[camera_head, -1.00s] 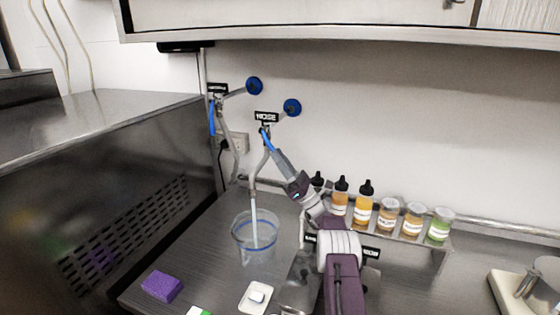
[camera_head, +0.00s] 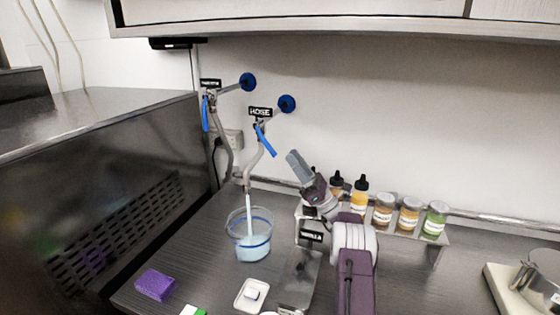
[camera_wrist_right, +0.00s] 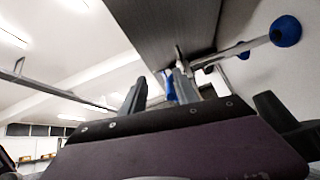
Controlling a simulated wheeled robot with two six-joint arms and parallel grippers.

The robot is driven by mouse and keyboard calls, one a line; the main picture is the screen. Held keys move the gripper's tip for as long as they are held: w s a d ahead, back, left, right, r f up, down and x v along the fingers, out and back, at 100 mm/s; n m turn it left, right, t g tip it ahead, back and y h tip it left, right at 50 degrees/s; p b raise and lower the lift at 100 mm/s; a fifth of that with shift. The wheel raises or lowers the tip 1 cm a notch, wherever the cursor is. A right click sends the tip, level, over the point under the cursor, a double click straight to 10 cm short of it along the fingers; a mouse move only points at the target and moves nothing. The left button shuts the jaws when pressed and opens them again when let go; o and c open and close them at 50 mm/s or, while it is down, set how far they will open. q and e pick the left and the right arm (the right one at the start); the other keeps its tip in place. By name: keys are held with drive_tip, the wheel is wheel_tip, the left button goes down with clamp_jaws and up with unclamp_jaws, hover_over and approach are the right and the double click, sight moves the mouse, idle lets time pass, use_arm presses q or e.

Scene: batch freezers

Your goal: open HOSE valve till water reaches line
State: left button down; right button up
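The HOSE valve has a blue lever (camera_head: 265,140) that slants down to the right below the black HOSE label (camera_head: 260,113). Its grey hose bends down to a clear container (camera_head: 233,228), and a pale stream (camera_head: 249,215) runs from it. Pale bluish water (camera_head: 254,250) fills the lower part. A blue line rings the container; the water surface looks close to it, but I cannot tell exactly. My right gripper (camera_head: 297,165) is right of and below the lever, apart from it. In the right wrist view its fingers (camera_wrist_right: 160,92) are spread and empty, with the blue lever (camera_wrist_right: 169,86) beyond. My left gripper is out of view.
A second valve with a blue lever (camera_head: 205,114) is on the left. Several bottles and jars (camera_head: 384,208) stand on a rack at right. A purple sponge (camera_head: 155,285) and a white dish (camera_head: 252,295) lie in front. A metal pot (camera_head: 541,280) is far right.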

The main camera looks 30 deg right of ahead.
drive_tip(key=shift+s+d+b, duration=0.3)
drive_tip(key=shift+s+d, duration=0.25)
drive_tip(key=shift+s, duration=0.25)
drive_tip(key=shift+s+d+b, duration=0.35)
drive_tip(key=shift+s+d, duration=0.2)
drive_tip(key=shift+s, duration=0.2)
drive_tip(key=shift+s+d+b, duration=0.3)
drive_tip(key=shift+s+d, duration=0.25)
drive_tip(key=shift+s, duration=0.25)
idle(5.7)
